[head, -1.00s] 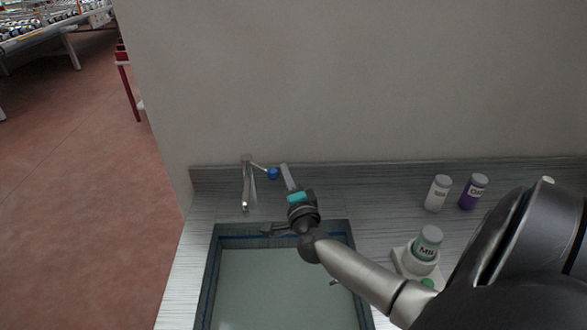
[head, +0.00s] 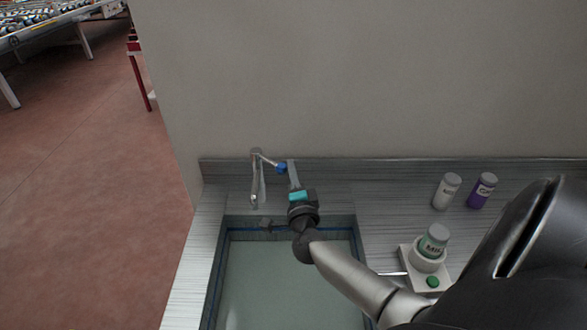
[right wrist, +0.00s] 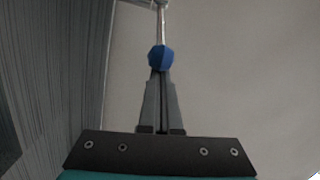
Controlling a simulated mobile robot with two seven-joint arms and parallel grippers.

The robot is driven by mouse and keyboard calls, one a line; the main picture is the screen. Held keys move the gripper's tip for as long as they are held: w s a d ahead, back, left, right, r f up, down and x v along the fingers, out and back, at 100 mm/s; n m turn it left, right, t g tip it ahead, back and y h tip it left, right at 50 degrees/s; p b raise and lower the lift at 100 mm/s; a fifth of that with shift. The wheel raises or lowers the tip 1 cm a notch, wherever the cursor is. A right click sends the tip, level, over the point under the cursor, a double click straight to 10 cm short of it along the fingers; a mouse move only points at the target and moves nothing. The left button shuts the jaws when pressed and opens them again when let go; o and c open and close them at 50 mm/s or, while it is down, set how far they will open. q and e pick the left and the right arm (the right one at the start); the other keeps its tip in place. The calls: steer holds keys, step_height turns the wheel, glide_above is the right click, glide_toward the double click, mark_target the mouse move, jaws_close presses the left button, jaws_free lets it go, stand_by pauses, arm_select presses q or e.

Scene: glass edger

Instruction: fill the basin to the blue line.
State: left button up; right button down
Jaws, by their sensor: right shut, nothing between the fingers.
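The basin (head: 219,258) is sunk in the counter, with a blue line (head: 338,229) along its inner walls. A pale greenish surface fills its inside, its back edge a little below the line. The tap (head: 257,182) stands behind the basin; its lever ends in a blue knob (head: 281,168). I cannot make out a stream from the spout. My right gripper (head: 291,164) is shut and empty, its tips beside the knob at its right. In the right wrist view the knob (right wrist: 161,57) sits just beyond the shut fingertips (right wrist: 160,73); contact is unclear. My left gripper is out of view.
On the counter at the right are a white bottle (head: 447,191), a purple bottle (head: 482,190) and a green-labelled bottle (head: 433,241) on a white stand (head: 409,266) with a green button (head: 432,281). A wall (head: 380,80) rises behind. Open floor lies left.

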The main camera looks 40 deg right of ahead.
mark_target(279, 171)
steer(key=shift+a, duration=0.15)
steer(key=shift+a+m+g+h+p, duration=0.6)
steer(key=shift+a+m+g+h, duration=0.2)
steer(key=shift+a+g+h, duration=0.25)
steer(key=shift+w+a+m+g+h, duration=0.1)
steer(key=shift+a+m+g+h, duration=0.8)
steer(key=shift+a+h, duration=0.15)
steer(key=shift+w+a+b, duration=0.1)
steer(key=shift+w+a, duration=0.2)
steer(key=shift+a, duration=0.4)
steer(key=shift+w+a+b, duration=0.1)
steer(key=shift+w+a, duration=0.15)
steer(key=shift+a, duration=0.4)
steer(key=shift+w+a+b, duration=0.1)
steer(key=shift+w+a, duration=0.2)
steer(key=shift+a, duration=0.4)
